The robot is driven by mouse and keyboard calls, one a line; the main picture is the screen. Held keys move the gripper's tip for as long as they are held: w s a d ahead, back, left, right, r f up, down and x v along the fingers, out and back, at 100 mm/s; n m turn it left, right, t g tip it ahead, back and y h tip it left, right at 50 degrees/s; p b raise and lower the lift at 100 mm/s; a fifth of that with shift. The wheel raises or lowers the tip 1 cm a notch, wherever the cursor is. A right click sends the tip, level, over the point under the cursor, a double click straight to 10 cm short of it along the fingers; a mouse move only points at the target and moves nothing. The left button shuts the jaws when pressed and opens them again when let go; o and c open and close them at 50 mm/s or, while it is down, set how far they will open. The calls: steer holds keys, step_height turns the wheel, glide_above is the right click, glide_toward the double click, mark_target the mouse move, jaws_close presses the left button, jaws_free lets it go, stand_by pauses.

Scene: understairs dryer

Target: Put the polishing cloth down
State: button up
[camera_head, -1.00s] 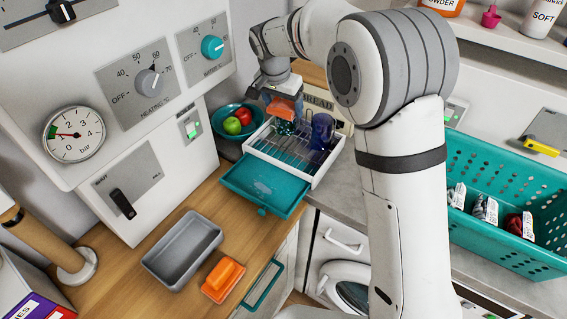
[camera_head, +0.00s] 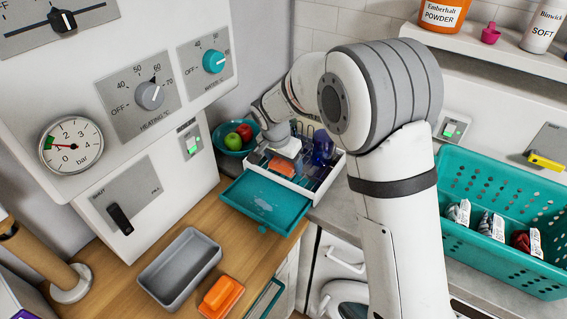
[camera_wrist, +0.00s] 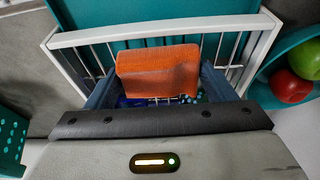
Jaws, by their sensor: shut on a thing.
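The polishing cloth is an orange, folded, block-like piece (camera_head: 282,166). In the wrist view the cloth (camera_wrist: 158,70) sits between the two blue-grey fingers of my gripper (camera_wrist: 160,90), which is shut on it. In the head view my gripper (camera_head: 284,155) is low over the white dish rack (camera_head: 322,187), with the cloth within the rack's outline. I cannot tell whether the cloth touches the rack's wires. A small teal dotted thing (camera_wrist: 190,99) shows below the cloth and is mostly hidden.
A dark blue cup (camera_head: 323,147) stands in the rack, right of my gripper. A teal tray (camera_head: 255,203) juts from the rack's front. A teal bowl (camera_head: 227,150) with apples is close at left.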

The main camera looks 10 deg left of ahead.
steer(key=shift+f, duration=0.85)
steer(key=o, duration=1)
steer(key=shift+c, duration=0.2)
steer(key=shift+r, duration=0.1)
